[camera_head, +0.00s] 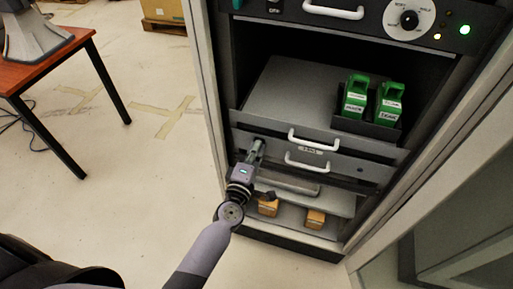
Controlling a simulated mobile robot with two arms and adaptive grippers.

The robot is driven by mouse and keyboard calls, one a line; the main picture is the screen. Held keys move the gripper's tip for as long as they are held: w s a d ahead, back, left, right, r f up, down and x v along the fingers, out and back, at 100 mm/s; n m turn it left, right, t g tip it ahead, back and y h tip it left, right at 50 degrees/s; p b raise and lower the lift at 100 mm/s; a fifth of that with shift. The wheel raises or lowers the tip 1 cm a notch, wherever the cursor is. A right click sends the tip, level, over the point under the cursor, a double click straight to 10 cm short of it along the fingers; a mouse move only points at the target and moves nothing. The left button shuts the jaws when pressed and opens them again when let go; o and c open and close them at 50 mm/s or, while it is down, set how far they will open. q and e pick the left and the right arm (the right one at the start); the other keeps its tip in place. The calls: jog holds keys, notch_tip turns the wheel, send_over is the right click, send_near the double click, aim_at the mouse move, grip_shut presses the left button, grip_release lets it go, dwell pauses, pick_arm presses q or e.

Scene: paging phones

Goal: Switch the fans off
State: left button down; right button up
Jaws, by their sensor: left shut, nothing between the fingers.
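My left gripper (258,147) is shut and empty. Its fingertips are at the left end of a dark grey front panel (340,168) low in the rack cabinet, and they look close to or touching it. Whatever control is behind the fingertips is hidden, and no fan switch can be made out. The panel has a white handle (307,163) and a small round detail at its right. A label above the handle is too small to read. My right gripper is out of view.
Two green phones (356,96) (390,101) stand in a dark holder on a shelf above. A black rotary knob (409,19) and lit lamps are on the top panel. Orange-brown blocks (315,219) lie on the bottom shelf. A table (60,50) stands left; floor between is clear.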

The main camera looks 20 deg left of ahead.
pick_arm(q)
jog(key=shift+r+p, duration=0.7)
jog(key=shift+p, duration=0.05)
jog(key=shift+s+f, duration=0.1)
jog(key=shift+s, duration=0.55)
jog(key=s, duration=0.6)
jog(key=shift+s, duration=0.4)
jog(key=shift+a, duration=0.1)
